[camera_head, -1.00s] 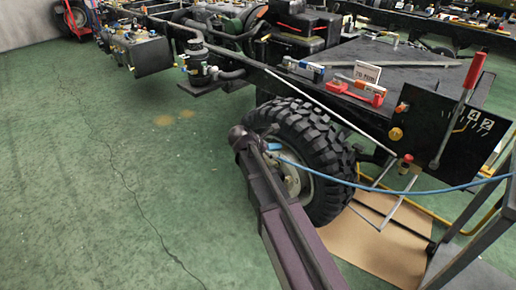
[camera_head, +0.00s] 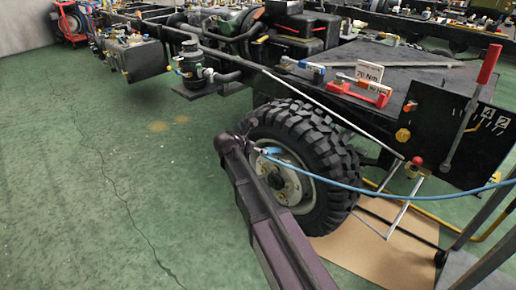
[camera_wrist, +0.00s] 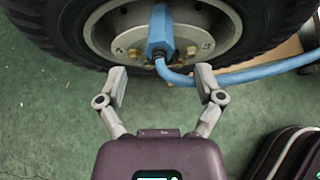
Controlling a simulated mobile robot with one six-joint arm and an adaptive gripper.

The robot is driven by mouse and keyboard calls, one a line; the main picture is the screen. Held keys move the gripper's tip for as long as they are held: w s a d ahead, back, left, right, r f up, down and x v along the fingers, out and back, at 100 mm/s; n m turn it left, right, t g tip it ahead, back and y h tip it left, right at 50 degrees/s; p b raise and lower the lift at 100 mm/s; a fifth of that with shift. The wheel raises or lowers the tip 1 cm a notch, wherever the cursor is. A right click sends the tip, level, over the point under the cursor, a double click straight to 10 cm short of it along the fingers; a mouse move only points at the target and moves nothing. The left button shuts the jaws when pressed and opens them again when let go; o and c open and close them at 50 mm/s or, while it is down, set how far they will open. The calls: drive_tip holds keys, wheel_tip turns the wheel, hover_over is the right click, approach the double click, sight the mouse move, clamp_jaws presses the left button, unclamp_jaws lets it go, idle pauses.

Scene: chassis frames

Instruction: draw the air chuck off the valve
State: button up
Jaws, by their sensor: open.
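The blue air chuck (camera_wrist: 160,36) is at the wheel hub, with its blue hose (camera_wrist: 240,76) curving off to the right in the wrist view. Whether it sits on the valve cannot be told, as the valve itself is hidden. The wheel (camera_head: 300,150) with its chunky black tyre and grey rim is on the chassis; the chuck (camera_head: 270,151) shows small there in the head view. My gripper (camera_wrist: 160,88) is open and empty, its two fingers spread just short of the chuck, with the hose bend near the gap between them.
A brown board (camera_head: 375,245) lies under the wheel. The blue hose runs right across thin metal rods (camera_head: 405,205) beside the black panel with a red-handled lever (camera_head: 472,105). The green floor at left is clear.

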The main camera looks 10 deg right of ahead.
sight(270, 150)
drive_tip(key=shift+w+f, duration=0.1)
drive_tip(key=shift+f, duration=0.05)
drive_tip(key=shift+b+x, duration=2.55)
drive_tip(key=shift+x, duration=1.75)
drive_tip(key=shift+d, duration=0.1)
clamp_jaws()
drive_tip(key=shift+p+v, duration=1.5)
drive_tip(key=shift+v, duration=1.15)
drive_tip(key=shift+p+v, duration=1.7)
drive_tip(key=shift+v, duration=1.2)
